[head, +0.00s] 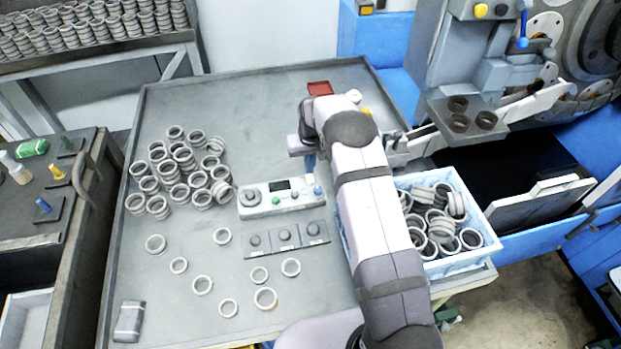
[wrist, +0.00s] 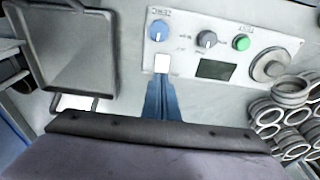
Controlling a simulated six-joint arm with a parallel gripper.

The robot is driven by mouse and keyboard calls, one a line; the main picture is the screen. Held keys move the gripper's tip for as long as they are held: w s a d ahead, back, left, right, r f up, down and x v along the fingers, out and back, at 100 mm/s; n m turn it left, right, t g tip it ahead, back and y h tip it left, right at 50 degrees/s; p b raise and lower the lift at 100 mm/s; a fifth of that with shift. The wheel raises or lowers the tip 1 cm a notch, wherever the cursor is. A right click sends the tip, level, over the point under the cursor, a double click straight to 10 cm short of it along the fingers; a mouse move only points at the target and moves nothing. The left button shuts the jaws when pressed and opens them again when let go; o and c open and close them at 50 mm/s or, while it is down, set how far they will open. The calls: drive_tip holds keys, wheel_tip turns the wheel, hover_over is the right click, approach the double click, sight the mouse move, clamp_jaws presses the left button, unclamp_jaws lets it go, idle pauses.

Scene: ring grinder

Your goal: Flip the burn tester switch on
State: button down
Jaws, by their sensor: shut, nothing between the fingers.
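A white switch (wrist: 162,63) sits below the blue knob (wrist: 159,30). My gripper (wrist: 162,82), with blue fingers, is shut and empty, its tips right at the lower edge of the switch. I cannot tell whether they touch it. In the head view my gripper (head: 310,165) is at the tester's right rear end, partly hidden by my arm.
Several metal rings (head: 175,170) are stacked and scattered left of the tester. A row of dark blocks with knobs (head: 286,238) lies in front of it. A blue-white crate of rings (head: 455,262) stands right of my arm. A red tray (head: 319,88) lies at the table's back.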

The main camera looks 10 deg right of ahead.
drive_tip(key=shift+s+f+b, duration=0.1)
drive_tip(key=shift+f+b, duration=0.4)
drive_tip(key=shift+f, duration=0.25)
idle(0.4)
drive_tip(key=shift+r, duration=0.1)
wheel_tip(320, 180, up, 7)
drive_tip(key=p, duration=0.4)
idle(0.5)
idle(0.4)
drive_tip(key=s+r+g, duration=0.1)
drive_tip(key=s+r, duration=0.9)
drive_tip(key=s, duration=0.5)
drive_tip(key=s+r, duration=0.1)
drive_tip(key=s, duration=1.9)
drive_tip(key=shift+s+a+r+g, duration=0.2)
drive_tip(key=shift+s+a+g, duration=0.05)
drive_tip(key=shift+s+g, duration=0.15)
